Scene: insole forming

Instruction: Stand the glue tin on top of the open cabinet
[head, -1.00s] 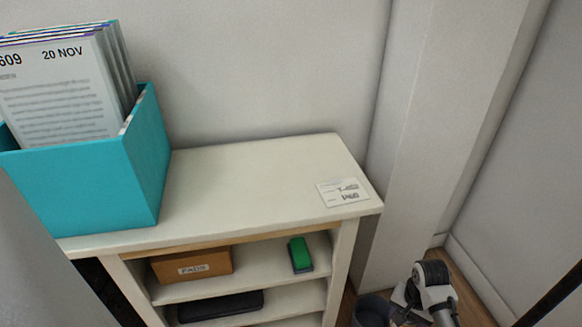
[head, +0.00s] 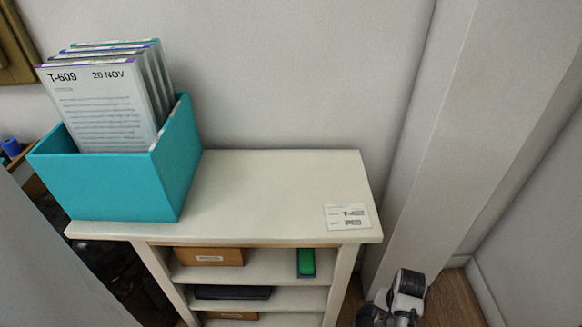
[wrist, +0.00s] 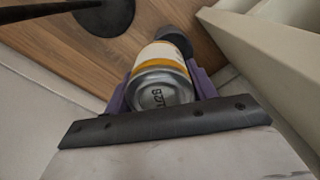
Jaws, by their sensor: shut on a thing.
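The open cabinet (head: 270,190) is white, with open shelves at the front and a flat top. The right part of its top is bare except for a white printed label (head: 347,217) near the front right corner. In the wrist view my gripper (wrist: 160,85) is shut on the glue tin (wrist: 158,75), a tin with a silver end and an orange and white side. Its purple fingers press on both sides of the tin. In the head view the tin and my gripper's fingers cannot be made out; part of my arm shows low at the right.
A teal box (head: 110,185) of upright cards fills the left of the cabinet top. A brown box (head: 209,257), a green object (head: 306,262) and a black case (head: 232,293) lie on the shelves. A wall stands behind, a pillar (head: 475,130) at the right.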

